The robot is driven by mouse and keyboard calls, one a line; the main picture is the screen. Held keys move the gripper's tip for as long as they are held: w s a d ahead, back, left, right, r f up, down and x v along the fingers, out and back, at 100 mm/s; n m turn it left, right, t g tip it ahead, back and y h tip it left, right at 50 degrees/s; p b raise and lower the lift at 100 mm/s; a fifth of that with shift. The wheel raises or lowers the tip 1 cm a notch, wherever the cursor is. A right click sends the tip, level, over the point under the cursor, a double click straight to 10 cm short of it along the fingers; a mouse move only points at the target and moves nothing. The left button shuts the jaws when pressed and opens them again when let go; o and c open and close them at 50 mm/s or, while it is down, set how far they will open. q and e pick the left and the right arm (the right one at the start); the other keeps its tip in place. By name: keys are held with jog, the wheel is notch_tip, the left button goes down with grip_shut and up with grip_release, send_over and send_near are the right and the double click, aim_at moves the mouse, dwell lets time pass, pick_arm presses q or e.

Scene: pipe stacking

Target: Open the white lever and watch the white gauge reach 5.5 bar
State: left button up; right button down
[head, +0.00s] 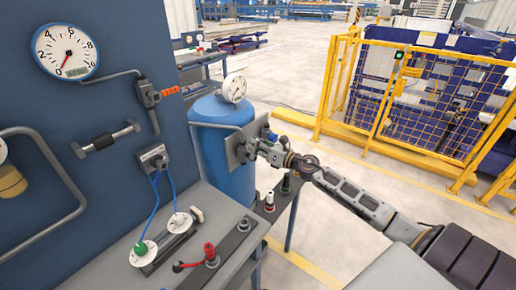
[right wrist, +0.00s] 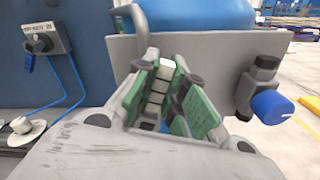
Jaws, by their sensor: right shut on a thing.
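My right gripper (head: 252,149) reaches in from the right to the grey plate (head: 232,155) in front of the blue tank. In the right wrist view its green-padded fingers (right wrist: 166,82) are closed in on a small whitish part (right wrist: 167,64), probably the white lever, mostly hidden between them. The lever's angle cannot be told. A small white gauge (head: 234,88) stands on top of the tank; its reading is too small to make out. A larger white-faced gauge (head: 66,52) with a blue rim hangs on the blue panel, its red needle near 0. My left gripper is not in view.
A blue knob (right wrist: 272,107) juts from the plate, right of the fingers. An orange-handled valve (head: 170,91) is on the panel. The bench (head: 225,212) holds knobs, blue hoses and a red plug (head: 210,252). A yellow fence (head: 400,152) stands behind; floor between is open.

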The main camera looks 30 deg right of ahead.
jog(key=shift+s+a+n+b, duration=0.2)
jog(key=shift+a+n, duration=0.25)
jog(key=shift+n, duration=0.55)
jog(key=shift+s+a+n+b, duration=0.2)
jog(key=shift+a+n, duration=0.2)
jog(key=shift+n, duration=0.6)
jog(key=c, duration=1.5)
grip_release()
jog(key=shift+r, duration=0.1)
jog(key=shift+o, duration=0.2)
jog(key=shift+s+d, duration=0.1)
jog(key=shift+s, duration=0.15)
jog(key=v, duration=1.1)
jog(key=shift+s, duration=0.2)
jog(key=shift+d, duration=0.1)
